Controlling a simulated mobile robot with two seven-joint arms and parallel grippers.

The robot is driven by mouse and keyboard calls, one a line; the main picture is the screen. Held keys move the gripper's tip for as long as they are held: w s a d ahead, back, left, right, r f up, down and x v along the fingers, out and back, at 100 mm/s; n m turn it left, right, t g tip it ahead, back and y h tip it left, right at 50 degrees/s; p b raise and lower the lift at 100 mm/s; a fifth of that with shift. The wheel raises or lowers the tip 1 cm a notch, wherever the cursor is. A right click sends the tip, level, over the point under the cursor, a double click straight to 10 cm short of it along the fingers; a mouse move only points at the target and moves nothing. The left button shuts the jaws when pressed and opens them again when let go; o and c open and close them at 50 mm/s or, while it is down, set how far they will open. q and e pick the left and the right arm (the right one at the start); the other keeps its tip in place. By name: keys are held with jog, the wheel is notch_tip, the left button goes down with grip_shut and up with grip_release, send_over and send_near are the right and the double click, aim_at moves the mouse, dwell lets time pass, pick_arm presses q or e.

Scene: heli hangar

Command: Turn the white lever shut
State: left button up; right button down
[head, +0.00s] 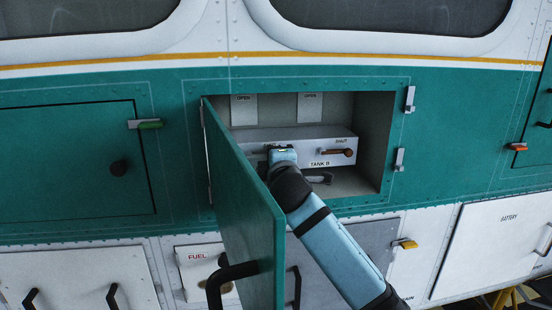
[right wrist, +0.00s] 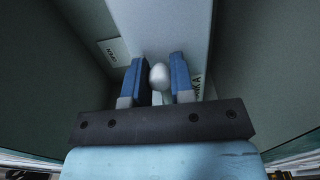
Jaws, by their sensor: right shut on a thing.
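The white lever (right wrist: 159,76) shows in the right wrist view as a pale rounded knob between the two blue fingers of my right gripper (right wrist: 157,78). The gripper is shut on it. In the head view my right gripper (head: 281,154) reaches into the open compartment, at the left part of the grey tank box (head: 310,138), and hides the lever and any label behind it. How far the lever is turned cannot be told. My left gripper is not in view.
A second lever, brownish (head: 336,152), sits to the right beside a "TANK B" label (head: 326,164). The green compartment door (head: 245,205) stands open toward me, just left of my arm, with a black handle (head: 231,280). Latches (head: 399,160) line the opening's right edge.

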dwell(0.3)
jog(key=c, duration=1)
grip_release()
jog(key=shift+s, duration=0.1)
jog(key=b+v, duration=0.2)
jog(key=v, duration=1.1)
jog(key=shift+s+d+b, duration=0.15)
jog(key=shift+s+b, duration=0.15)
